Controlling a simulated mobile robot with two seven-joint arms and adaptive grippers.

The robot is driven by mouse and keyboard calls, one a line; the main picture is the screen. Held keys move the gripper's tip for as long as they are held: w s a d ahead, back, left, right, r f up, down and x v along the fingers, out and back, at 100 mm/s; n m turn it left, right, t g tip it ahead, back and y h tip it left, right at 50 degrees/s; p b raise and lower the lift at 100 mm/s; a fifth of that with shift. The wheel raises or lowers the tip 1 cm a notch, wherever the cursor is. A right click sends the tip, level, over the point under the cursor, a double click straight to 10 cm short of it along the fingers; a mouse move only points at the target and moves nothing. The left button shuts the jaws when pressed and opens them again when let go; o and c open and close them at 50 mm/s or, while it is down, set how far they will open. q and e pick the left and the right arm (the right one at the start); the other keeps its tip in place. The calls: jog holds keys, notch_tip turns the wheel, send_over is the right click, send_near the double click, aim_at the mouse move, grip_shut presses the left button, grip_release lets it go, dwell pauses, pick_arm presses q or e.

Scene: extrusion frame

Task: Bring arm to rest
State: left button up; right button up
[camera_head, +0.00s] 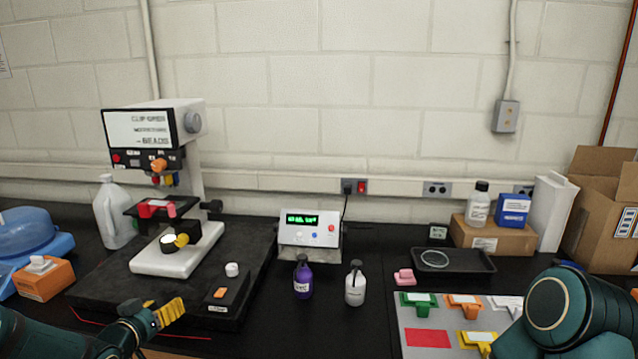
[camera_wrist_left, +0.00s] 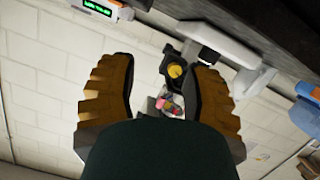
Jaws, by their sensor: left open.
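My left gripper (camera_head: 168,310) has yellow ridged fingers and hangs at the lower left, over the front of the black base plate. In the left wrist view the two fingers (camera_wrist_left: 160,90) stand wide apart with nothing held between them. The wrist camera is tilted, and the bench device shows beyond the fingertips. My right arm (camera_head: 575,310) shows as a dark green link at the lower right. Its gripper is outside the view.
A white bench device (camera_head: 152,135) stands on the black base plate (camera_head: 110,275). A display box (camera_head: 310,230), purple bottle (camera_head: 303,277) and white bottle (camera_head: 355,284) stand mid-bench. Coloured clips lie on a pale board (camera_head: 407,348) at right. A tissue box (camera_head: 45,279) is left.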

pick_arm(q)
jog(key=s+d+f+n+g+h, duration=0.1)
jog(key=s+d+f+g, duration=0.35)
jog(key=d+f, duration=0.55)
jog(key=s+d+f+g, duration=0.3)
jog(key=s+d+f, duration=0.3)
jog(key=d+f, duration=0.35)
jog(key=s+d+f+g, duration=0.2)
jog(key=s+d+f, duration=0.1)
jog(key=s, duration=0.4)
jog(key=s+d+f+g+b, duration=0.1)
jog(key=s+d+f+g, duration=0.2)
jog(key=s, duration=0.4)
jog(key=shift+s+d+f+m, duration=0.25)
jog(key=shift+d+f+m, duration=0.2)
jog(key=shift+d, duration=0.3)
